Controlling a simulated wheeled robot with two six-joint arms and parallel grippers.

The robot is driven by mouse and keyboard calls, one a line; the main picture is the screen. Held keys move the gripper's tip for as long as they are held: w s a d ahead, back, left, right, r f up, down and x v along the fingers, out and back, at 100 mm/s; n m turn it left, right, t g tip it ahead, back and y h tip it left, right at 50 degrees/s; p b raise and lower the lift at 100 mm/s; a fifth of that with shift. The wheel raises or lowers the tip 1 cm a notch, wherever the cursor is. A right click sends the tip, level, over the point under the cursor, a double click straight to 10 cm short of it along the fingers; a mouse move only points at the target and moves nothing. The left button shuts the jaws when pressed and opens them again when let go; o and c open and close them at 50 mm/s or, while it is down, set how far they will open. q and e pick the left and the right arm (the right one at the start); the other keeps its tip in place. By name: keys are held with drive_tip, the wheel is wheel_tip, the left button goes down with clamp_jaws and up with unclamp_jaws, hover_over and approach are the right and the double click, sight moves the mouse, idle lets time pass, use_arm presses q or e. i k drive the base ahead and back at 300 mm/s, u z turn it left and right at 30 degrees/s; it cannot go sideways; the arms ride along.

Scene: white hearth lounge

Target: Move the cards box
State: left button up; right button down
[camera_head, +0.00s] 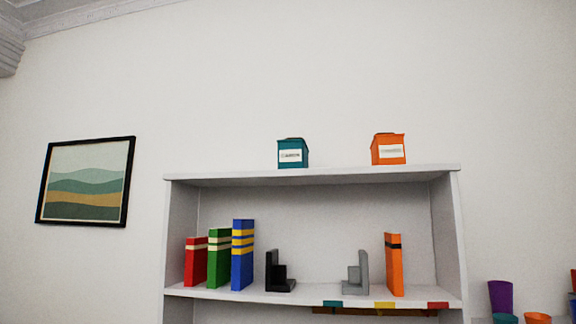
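Two small labelled boxes stand on the top of the white shelf unit (330,179). One is a teal box (292,146) near the middle, with a white label on its front. The other is an orange box (388,142) to its right, also with a white label. The label writing is too small to read, so I cannot tell which is the cards box. Neither of my grippers shows in the head view.
The shelf below holds red (195,262), green (219,258), blue (242,255) and orange (395,264) books, plus black (278,273) and grey (357,274) bookends. Coloured cups (501,296) stand at the lower right. A framed picture (86,181) hangs left. The shelf top between the boxes is clear.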

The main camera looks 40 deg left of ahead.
sight(290, 155)
drive_tip(key=u, duration=0.6)
drive_tip(key=i, duration=0.55)
drive_tip(key=u, duration=0.7)
